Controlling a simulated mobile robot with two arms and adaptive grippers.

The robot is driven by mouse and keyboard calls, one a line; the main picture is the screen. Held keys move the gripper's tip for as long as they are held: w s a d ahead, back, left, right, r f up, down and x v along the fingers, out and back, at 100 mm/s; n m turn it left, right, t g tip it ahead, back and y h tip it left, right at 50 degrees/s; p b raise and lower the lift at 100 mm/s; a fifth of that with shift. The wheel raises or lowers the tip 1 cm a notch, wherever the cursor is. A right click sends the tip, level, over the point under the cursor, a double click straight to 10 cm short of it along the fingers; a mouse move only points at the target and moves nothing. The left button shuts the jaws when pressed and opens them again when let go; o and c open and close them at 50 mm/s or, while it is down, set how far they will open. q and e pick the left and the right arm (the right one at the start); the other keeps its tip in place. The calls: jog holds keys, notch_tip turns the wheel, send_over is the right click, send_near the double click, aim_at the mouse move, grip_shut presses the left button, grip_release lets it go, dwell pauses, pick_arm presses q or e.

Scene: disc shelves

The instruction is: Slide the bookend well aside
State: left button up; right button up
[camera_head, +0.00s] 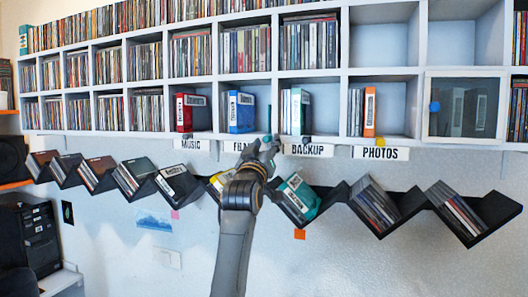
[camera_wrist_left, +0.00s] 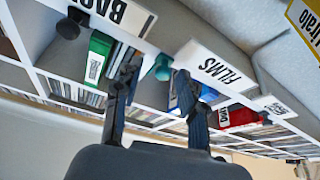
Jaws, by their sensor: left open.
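A small teal bookend (camera_head: 268,119) stands at the shelf's front edge in the FILMS compartment, right of a blue box (camera_head: 241,112). My left gripper (camera_head: 264,148) is just in front of and below it, at the gap between the FILMS and BACKUP labels. In the left wrist view the bookend (camera_wrist_left: 160,67) shows between the two spread fingertips of the left gripper (camera_wrist_left: 157,78). I cannot tell whether either finger touches it. The fingers partly cover the blue box (camera_wrist_left: 183,92) there. My right gripper is not in view.
A green box (camera_head: 301,111) stands right of the divider, with a dark knob-like piece (camera_head: 305,139) at its front. A red box (camera_head: 192,113) stands in the MUSIC compartment. The FILMS label (camera_head: 236,147) and BACKUP label (camera_head: 309,150) hang below the shelf edge. A black zigzag rack (camera_head: 337,193) runs underneath.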

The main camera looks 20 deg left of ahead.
pick_arm(q)
jog(key=v, duration=1.1)
jog(key=shift+s+d, duration=0.25)
jog(key=shift+s, duration=0.1)
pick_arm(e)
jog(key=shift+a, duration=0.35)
pick_arm(q)
jog(key=shift+f, duration=0.1)
